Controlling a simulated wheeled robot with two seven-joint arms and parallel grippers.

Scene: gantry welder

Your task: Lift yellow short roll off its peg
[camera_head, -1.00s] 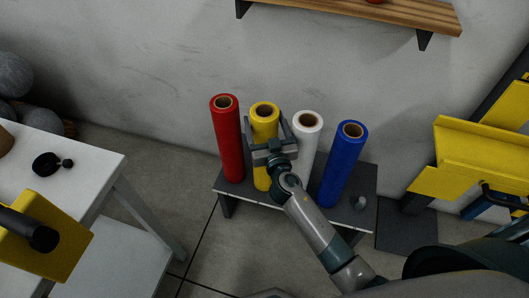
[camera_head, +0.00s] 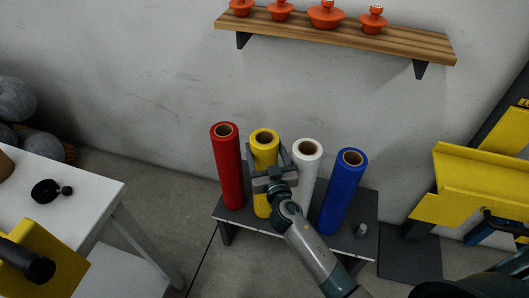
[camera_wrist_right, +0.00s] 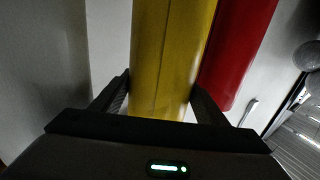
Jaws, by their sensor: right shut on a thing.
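The yellow roll (camera_head: 264,150) stands upright on a low dark bench, between a red roll and a white roll. Its lower end is partly behind my arm, and any peg under it is hidden. My right gripper (camera_head: 269,165) is shut on the yellow roll, one finger on each side of it. In the right wrist view the yellow roll (camera_wrist_right: 170,60) fills the space between the fingers of my right gripper (camera_wrist_right: 160,100). My left gripper is not in view.
The red roll (camera_head: 227,165) stands close on the left, the white roll (camera_head: 306,165) close on the right, then the blue roll (camera_head: 343,190). The bench (camera_head: 232,213) is against the wall. A wooden shelf (camera_head: 340,38) with orange pots hangs above. A white table (camera_head: 85,190) is at left.

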